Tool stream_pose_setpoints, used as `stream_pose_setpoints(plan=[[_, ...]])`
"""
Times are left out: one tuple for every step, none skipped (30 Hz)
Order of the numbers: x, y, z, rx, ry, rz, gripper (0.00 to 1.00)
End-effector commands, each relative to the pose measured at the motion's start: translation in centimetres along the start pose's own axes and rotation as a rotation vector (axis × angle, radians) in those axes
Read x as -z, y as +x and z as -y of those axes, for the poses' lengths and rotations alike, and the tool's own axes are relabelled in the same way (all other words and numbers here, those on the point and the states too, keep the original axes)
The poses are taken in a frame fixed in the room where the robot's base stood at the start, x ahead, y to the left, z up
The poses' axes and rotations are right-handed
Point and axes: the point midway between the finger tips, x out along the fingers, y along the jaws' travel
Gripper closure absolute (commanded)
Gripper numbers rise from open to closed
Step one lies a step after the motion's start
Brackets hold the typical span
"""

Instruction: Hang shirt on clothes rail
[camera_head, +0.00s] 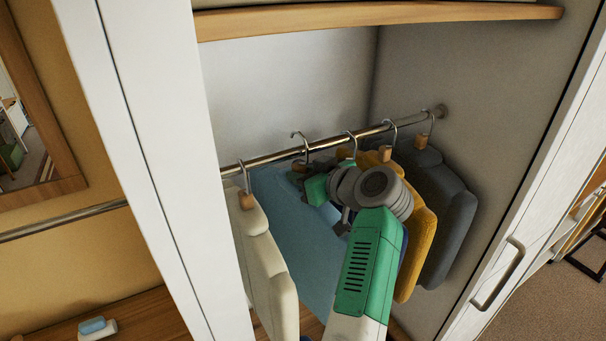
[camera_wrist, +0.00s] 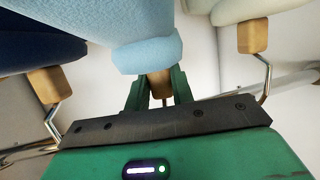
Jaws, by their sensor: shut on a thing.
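The light blue shirt (camera_head: 300,220) hangs inside the wardrobe, between a cream garment and a navy one. My gripper (camera_head: 304,172) is shut on the wooden neck block of its hanger; in the wrist view the block (camera_wrist: 159,84) sits between the green fingers (camera_wrist: 158,92). The shirt's hook (camera_head: 299,137) shows at the clothes rail (camera_head: 275,157), its curve a little above the bar. I cannot tell whether it rests on the bar. The wrist housing hides most of this hook in the wrist view. My arm covers part of the shirt.
The cream garment (camera_head: 266,260) hangs to the left. The navy garment (camera_wrist: 35,45), yellow garment (camera_head: 418,250) and grey garment (camera_head: 448,210) hang to the right, close together. A wooden shelf (camera_head: 380,18) is above the rail. White door panels (camera_head: 165,120) flank the opening.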

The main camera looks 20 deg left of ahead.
Motion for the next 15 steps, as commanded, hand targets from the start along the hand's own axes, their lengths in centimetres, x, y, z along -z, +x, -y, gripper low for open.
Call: stream_pose_setpoints(plan=[[0.0,0.01,-0.01,-0.001,-0.001,-0.002,1.0],[-0.01,0.02,0.0,-0.001,-0.001,-0.002,1.0],[0.0,0.02,0.0,-0.001,-0.001,-0.002,1.0],[0.03,0.01,0.0,-0.001,-0.001,-0.002,1.0],[0.07,-0.01,0.0,-0.001,-0.001,-0.002,1.0],[0.1,-0.02,0.0,0.0,-0.001,-0.002,1.0],[0.11,-0.02,0.0,0.0,-0.001,-0.002,1.0],[0.11,-0.02,0.0,0.0,-0.001,-0.002,1.0],[0.11,-0.02,0.0,0.0,-0.001,-0.002,1.0],[0.1,-0.02,0.0,0.0,-0.001,-0.002,1.0],[0.08,-0.01,0.0,0.0,-0.001,-0.002,1.0],[0.03,0.0,0.0,0.0,-0.001,-0.001,1.0],[-0.03,0.02,0.0,0.0,-0.001,-0.002,1.0],[-0.11,0.05,0.0,0.0,-0.001,-0.001,1.0],[-0.23,0.09,0.0,0.0,-0.001,-0.001,1.0]])
